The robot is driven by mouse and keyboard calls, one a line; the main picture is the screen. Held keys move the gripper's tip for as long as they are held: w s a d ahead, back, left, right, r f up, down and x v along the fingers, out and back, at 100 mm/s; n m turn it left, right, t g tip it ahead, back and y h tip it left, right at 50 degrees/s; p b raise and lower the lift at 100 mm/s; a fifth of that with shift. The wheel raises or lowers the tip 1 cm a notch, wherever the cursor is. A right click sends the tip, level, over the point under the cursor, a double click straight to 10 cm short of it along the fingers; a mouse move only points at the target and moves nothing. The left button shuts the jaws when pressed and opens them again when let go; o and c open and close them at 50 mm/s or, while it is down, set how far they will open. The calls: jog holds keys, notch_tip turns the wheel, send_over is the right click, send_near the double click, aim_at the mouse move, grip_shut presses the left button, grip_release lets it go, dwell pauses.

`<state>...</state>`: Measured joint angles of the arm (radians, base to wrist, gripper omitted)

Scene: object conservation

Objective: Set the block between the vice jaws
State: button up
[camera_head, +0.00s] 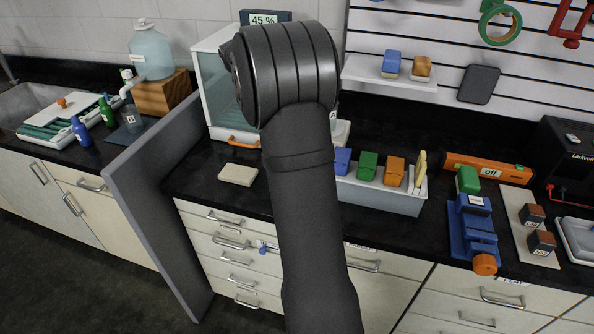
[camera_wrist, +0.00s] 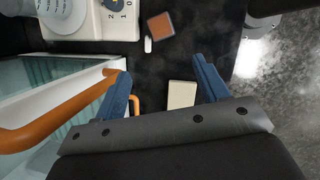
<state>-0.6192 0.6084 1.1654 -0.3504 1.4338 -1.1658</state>
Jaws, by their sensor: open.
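The blue vice (camera_head: 476,238) with an orange handle (camera_head: 485,264) stands on the counter at the right in the head view. A green block-shaped thing (camera_head: 467,179) shows at its back end; I cannot tell if it touches the jaws. An orange-brown square block (camera_wrist: 160,26) lies on the dark counter in the wrist view, beside a small white piece (camera_wrist: 148,45). My gripper (camera_wrist: 164,87) is open and empty, above the counter, with the block ahead of its blue fingers. In the head view my arm hides the gripper and this block.
A cream slab (camera_wrist: 182,94) shows beyond the fingertips; it also lies left of my arm (camera_head: 238,175). An orange-handled case (camera_wrist: 60,108) is close on the left. A white device with a dial (camera_wrist: 105,18) stands ahead. A grey bin (camera_head: 380,194) holds blocks; brown cubes (camera_head: 532,214) sit right.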

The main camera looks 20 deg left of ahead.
jog(key=shift+n, duration=0.6)
jog(key=x, duration=1.1)
jog(key=shift+d+f, duration=0.15)
jog(key=shift+d, duration=0.05)
jog(key=shift+h, duration=0.3)
jog(key=x, duration=0.5)
jog(key=shift+d, duration=0.25)
jog(key=c, duration=1.3)
grip_shut()
